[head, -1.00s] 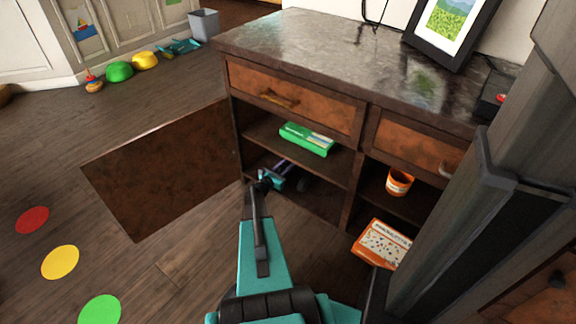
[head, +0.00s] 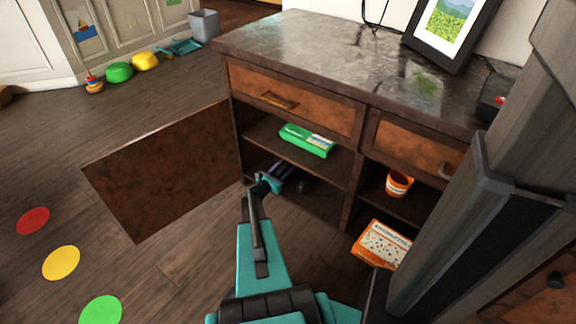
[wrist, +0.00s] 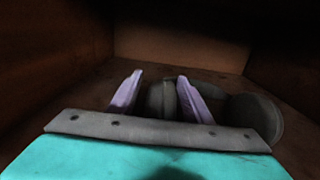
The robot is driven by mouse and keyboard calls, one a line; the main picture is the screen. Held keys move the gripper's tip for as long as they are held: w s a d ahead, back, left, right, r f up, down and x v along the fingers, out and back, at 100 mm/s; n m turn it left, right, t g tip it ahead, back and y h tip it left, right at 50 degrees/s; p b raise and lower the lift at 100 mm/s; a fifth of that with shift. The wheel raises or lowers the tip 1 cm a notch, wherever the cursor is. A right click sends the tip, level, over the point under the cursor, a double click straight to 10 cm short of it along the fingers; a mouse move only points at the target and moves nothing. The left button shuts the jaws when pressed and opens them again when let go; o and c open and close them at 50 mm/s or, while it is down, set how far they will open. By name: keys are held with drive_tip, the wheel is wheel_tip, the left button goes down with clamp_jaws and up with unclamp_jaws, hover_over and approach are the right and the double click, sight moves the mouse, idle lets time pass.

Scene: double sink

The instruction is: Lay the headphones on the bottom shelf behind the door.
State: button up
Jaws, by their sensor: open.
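The dark grey headphones (head: 304,186) lie on the bottom shelf (head: 322,207) of the left compartment. They also show in the wrist view, with one rounded cup (wrist: 255,115) at the right and a grey part between and behind the fingers. My gripper (head: 284,170) reaches into this compartment, low over the shelf. Its two purple fingers (wrist: 160,80) are apart, and I cannot tell whether they touch the headphones. The brown door (head: 165,170) stands swung open to the left. Part of the headphones is hidden by my gripper.
A green box (head: 307,140) lies on the shelf above my gripper. A picture frame (head: 450,32) stands on the counter. Coloured dots mark the open floor at left.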

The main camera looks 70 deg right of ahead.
sight(277, 175)
drive_tip(key=p+v, duration=0.2)
drive_tip(key=v, duration=0.7)
drive_tip(key=shift+w+a, duration=0.1)
drive_tip(key=shift+a, duration=0.4)
